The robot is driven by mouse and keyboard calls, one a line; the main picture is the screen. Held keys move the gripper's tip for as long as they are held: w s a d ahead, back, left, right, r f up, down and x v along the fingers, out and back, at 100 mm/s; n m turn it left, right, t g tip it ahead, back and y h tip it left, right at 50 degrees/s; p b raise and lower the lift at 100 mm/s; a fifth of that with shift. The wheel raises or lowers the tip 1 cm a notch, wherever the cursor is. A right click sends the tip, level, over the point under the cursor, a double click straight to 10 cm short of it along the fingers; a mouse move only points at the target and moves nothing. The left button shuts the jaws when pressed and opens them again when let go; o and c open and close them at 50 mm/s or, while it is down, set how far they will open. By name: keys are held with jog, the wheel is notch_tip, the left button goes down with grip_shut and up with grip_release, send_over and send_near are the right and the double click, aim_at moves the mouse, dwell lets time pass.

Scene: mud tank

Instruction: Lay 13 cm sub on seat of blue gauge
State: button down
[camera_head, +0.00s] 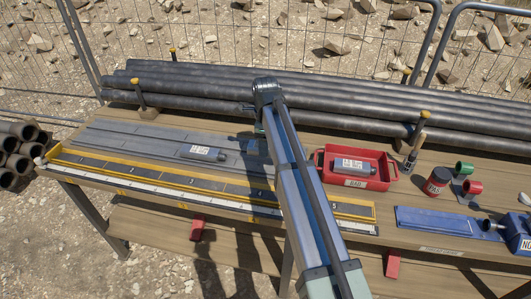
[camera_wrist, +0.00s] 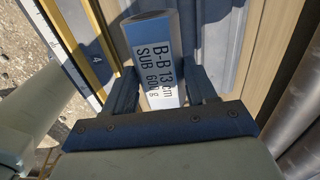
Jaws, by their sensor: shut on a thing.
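A grey sub with a white label reading "B-B 13 cm SUB 600 g" (camera_wrist: 152,45) is between the two fingers of my gripper (camera_wrist: 163,88) in the wrist view. The gripper is shut on it. In the head view my arm hides the gripper and this sub. The blue gauge (camera_head: 440,221) lies at the right of the table, a long flat blue plate. A blue block (camera_head: 521,240) with partly cut-off lettering stands by its right end. I cannot make out its seat clearly. The held sub is well left of the gauge.
Another labelled sub (camera_head: 203,153) lies on grey boards (camera_head: 130,143) behind a yellow ruler rail (camera_head: 110,172). A red tray marked BAD (camera_head: 355,183) holds one more. A dark red-labelled can (camera_head: 437,182) and red and green rings stand right. Long pipes (camera_head: 330,100) line the back.

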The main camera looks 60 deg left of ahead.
notch_tip(320, 180, up, 2)
jog(key=shift+r, duration=0.1)
jog(key=shift+w+d+r, duration=0.15)
jog(key=shift+w+r, duration=0.1)
jog(key=shift+r, duration=0.05)
jog(key=w+d+f, duration=0.2)
jog(key=w+d, duration=2.1)
jog(key=w, duration=0.1)
jog(key=w+d+f, duration=0.1)
jog(key=w+d, duration=0.3)
jog(key=d, duration=0.6)
jog(key=w+d, duration=0.4)
jog(key=d, duration=0.6)
jog(key=w+d+f, duration=0.1)
jog(key=w+d, duration=0.3)
jog(key=d, duration=0.6)
jog(key=shift+g+h, duration=0.3)
jog(key=shift+g, duration=0.1)
jog(key=shift+s+a+f, duration=0.1)
jog(key=shift+f, duration=0.9)
jog(key=shift+s+a+f, duration=0.1)
jog(key=shift+f, duration=0.9)
jog(key=shift+f, duration=0.5)
